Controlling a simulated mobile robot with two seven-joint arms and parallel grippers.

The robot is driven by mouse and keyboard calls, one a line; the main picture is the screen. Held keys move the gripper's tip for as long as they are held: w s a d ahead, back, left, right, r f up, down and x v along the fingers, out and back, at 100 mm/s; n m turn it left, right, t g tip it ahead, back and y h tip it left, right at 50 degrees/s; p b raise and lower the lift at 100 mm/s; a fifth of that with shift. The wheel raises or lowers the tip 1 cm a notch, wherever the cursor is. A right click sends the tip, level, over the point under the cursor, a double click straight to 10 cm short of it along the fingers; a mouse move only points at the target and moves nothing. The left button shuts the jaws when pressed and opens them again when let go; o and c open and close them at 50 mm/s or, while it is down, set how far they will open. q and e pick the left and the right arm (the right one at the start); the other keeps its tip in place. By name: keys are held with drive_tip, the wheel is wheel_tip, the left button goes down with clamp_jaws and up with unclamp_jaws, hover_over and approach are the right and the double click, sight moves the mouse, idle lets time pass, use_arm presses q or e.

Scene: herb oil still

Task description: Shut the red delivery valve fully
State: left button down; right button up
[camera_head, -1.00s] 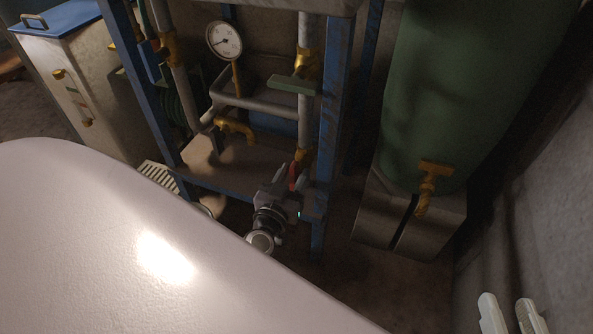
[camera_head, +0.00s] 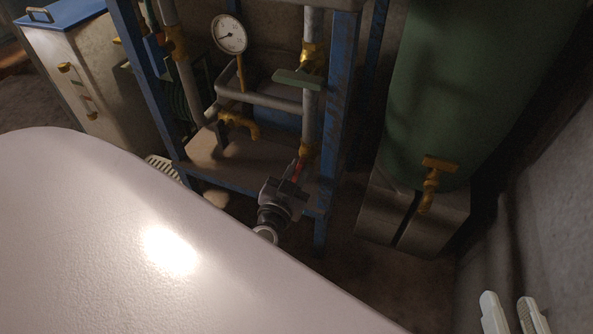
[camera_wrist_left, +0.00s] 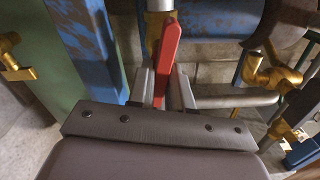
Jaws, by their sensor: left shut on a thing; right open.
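The red delivery valve lever (camera_head: 299,171) is at the foot of a grey vertical pipe (camera_head: 310,115), just under a brass fitting (camera_head: 307,151). My left gripper (camera_head: 295,178) is shut on the lever and hides part of it. In the left wrist view the red lever (camera_wrist_left: 168,45) runs up from between the two grey fingers (camera_wrist_left: 164,88), slightly tilted, with its far end near the pipe. The valve body is mostly hidden there, so the exact lever angle is hard to tell. My right gripper (camera_head: 512,312) is open and empty at the lower right.
A blue frame (camera_head: 338,110) stands close beside the pipe. A green-handled valve (camera_head: 298,78) sits higher on it, with a pressure gauge (camera_head: 229,34) to the left. A green tank (camera_head: 455,90) with a brass tap (camera_head: 431,180) stands right.

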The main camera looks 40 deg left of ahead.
use_arm(q)
drive_tip(key=m, duration=0.3)
drive_tip(key=shift+w+d+f+m, duration=0.1)
drive_tip(key=shift+m, duration=0.2)
drive_tip(key=m, duration=0.4)
drive_tip(key=shift+d+f+m, duration=0.15)
drive_tip(key=shift+m, duration=0.15)
drive_tip(key=shift+d+f+m, duration=0.1)
drive_tip(key=shift+f+m, duration=0.1)
drive_tip(key=shift+m, duration=1.6)
drive_tip(key=shift+f+m, duration=0.15)
drive_tip(key=shift+m, duration=1.65)
drive_tip(key=c, duration=1.1)
unclamp_jaws()
drive_tip(key=shift+w, duration=0.1)
drive_tip(key=shift+d, duration=0.1)
